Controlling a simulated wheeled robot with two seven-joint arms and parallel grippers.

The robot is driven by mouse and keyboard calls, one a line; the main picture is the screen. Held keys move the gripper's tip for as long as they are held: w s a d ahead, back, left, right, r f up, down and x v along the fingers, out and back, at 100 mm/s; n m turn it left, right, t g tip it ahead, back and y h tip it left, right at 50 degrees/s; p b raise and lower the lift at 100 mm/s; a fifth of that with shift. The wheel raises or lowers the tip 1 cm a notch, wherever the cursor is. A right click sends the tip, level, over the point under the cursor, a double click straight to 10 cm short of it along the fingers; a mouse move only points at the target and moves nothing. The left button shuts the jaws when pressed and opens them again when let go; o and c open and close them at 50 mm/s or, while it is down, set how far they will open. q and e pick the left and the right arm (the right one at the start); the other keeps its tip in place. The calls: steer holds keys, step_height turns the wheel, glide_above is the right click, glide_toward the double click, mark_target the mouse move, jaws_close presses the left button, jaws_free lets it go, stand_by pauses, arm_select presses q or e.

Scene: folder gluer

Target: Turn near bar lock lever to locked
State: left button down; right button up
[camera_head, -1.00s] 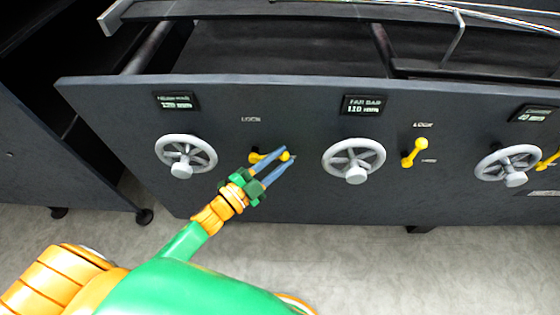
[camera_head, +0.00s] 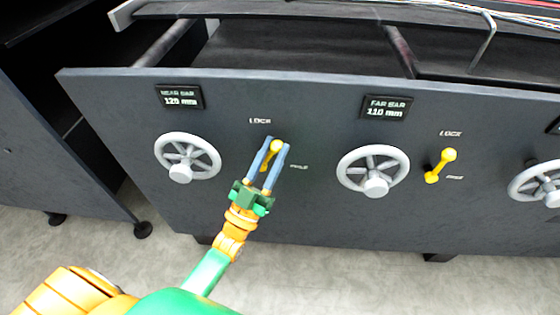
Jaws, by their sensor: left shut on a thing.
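The near bar lock lever (camera_head: 277,146) is a yellow lever with a round knob on the dark front panel, right of the near bar handwheel (camera_head: 181,174). It points up and slightly right, with its knob below the LOCK label (camera_head: 260,121); a second label (camera_head: 299,167) lies to its right. My left gripper (camera_head: 273,152) reaches up from below, with its two blue-grey fingers on either side of the lever, shut on it. The fingers partly hide the lever's lower part. My right gripper is not in view.
The NEAR BAR display (camera_head: 179,98) reads 120 mm; the FAR BAR display (camera_head: 387,107) reads 110 mm. The far bar handwheel (camera_head: 373,171) and another yellow lever (camera_head: 440,165) stand to the right. Open floor (camera_head: 340,280) lies below the panel.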

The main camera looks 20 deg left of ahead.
arm_select(q)
steer(key=n+y, duration=0.2)
steer(key=a+n+t+y+b, duration=0.1)
steer(key=n, duration=0.2)
steer(key=shift+s+a+r+y, duration=0.1)
steer(key=shift+s+a+y, duration=0.1)
steer(key=shift+y, duration=0.2)
steer(key=shift+s+a+r+n+t+y+b, duration=0.1)
steer(key=shift+a+n+y+b, duration=0.1)
steer(key=shift+n+y, duration=0.65)
steer(key=shift+s+a+n+t+y+b, duration=0.1)
steer(key=shift+a+n+y, duration=0.05)
steer(key=shift+n+y, duration=0.65)
steer(key=shift+a+r+n+t+y+b, duration=0.1)
steer(key=shift+a+n+y+b, duration=0.1)
steer(key=shift+n+y, duration=0.6)
steer(key=shift+a+n+y, duration=0.25)
steer(key=shift+n+y, duration=0.6)
steer(key=shift+n, duration=0.2)
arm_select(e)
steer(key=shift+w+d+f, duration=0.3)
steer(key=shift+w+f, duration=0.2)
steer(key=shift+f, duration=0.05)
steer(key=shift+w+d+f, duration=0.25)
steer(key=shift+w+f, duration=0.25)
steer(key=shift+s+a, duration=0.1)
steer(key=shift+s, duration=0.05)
arm_select(q)
steer(key=c, duration=0.9)
jaws_free()
